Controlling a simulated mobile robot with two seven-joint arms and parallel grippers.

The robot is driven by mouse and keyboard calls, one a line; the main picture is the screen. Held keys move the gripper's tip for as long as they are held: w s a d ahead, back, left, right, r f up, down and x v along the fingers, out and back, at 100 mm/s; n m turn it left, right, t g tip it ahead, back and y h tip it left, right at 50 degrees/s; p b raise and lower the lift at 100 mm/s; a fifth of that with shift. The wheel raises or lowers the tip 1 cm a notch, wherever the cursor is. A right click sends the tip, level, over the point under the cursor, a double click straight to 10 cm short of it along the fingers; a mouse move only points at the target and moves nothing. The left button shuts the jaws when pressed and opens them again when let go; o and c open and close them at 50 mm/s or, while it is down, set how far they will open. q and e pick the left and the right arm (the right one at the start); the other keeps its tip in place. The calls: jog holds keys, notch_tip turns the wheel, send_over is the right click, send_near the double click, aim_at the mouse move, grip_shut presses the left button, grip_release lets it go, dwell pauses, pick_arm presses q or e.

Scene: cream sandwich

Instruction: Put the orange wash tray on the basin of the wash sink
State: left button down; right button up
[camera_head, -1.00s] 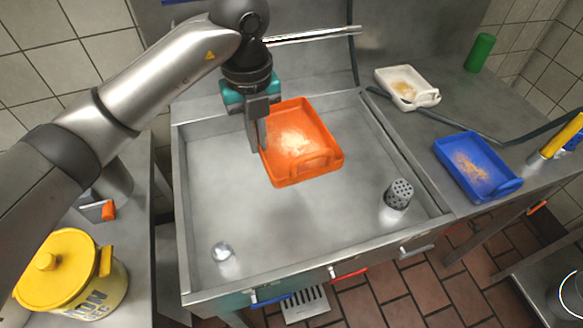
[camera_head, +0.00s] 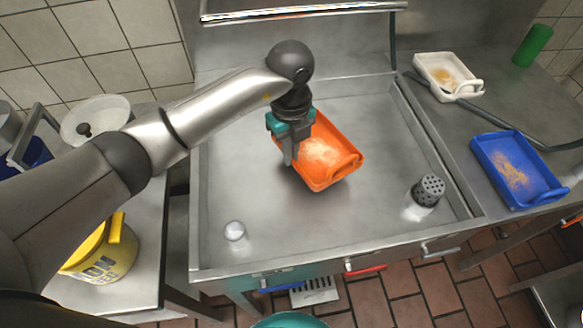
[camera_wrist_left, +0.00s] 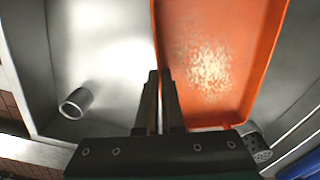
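The orange wash tray (camera_head: 335,152), with pale crumbs inside, is within the wash sink's steel basin (camera_head: 330,235), toward its back middle. It looks slightly tilted, and a dark shadow shows around its near left side; I cannot tell if it touches the basin floor. My left gripper (camera_head: 290,158) is at the tray's left wall. In the left wrist view, the left gripper's fingers (camera_wrist_left: 160,95) are close together on the orange tray's (camera_wrist_left: 215,60) wall. The fingertips' contact is partly hidden. My right gripper is not in view.
A perforated metal cylinder (camera_head: 429,190) stands at the basin's right, and a small metal cylinder (camera_head: 235,231) at its front left. A blue tray (camera_head: 515,170) and white tray (camera_head: 447,77) lie on the right counter. A yellow pot (camera_head: 105,255) stands at left.

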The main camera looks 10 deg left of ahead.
aim_at(291, 177)
pick_arm(q)
jog(key=shift+f+b, duration=0.5)
jog(key=shift+f, duration=2.1)
jog(key=shift+f, duration=0.15)
jog(key=c, duration=1.1)
grip_release()
jog(key=shift+o, duration=0.2)
notch_tip(291, 177, up, 12)
jog(key=shift+r+p, duration=0.2)
jog(key=shift+p, duration=1)
